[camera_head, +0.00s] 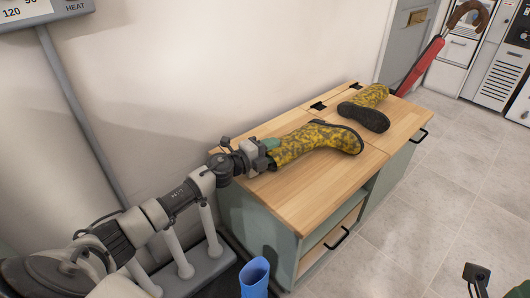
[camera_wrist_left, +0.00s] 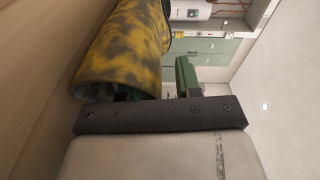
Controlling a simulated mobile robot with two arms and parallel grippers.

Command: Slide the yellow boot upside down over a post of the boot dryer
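A yellow boot with dark blotches (camera_head: 318,138) lies on its side on the wooden counter top, its shaft opening toward my left gripper. A second matching boot (camera_head: 370,98) lies farther back with its dark sole facing forward. My left gripper (camera_head: 271,150) is at the near boot's opening; one green finger (camera_wrist_left: 187,76) shows beside the shaft (camera_wrist_left: 125,55), a gap between them. The other finger is mostly hidden at the opening, apart from the green one. The pale grey rack with upright posts (camera_head: 207,225), apparently the boot dryer, stands lower left, partly behind my arm. Only a green and dark edge of my right gripper (camera_head: 515,289) shows.
The wooden counter (camera_head: 310,200) has a green-grey front and dark handles. A blue open-topped item (camera_head: 254,278) stands beside the rack. A red umbrella (camera_head: 421,66) leans behind the counter's far end.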

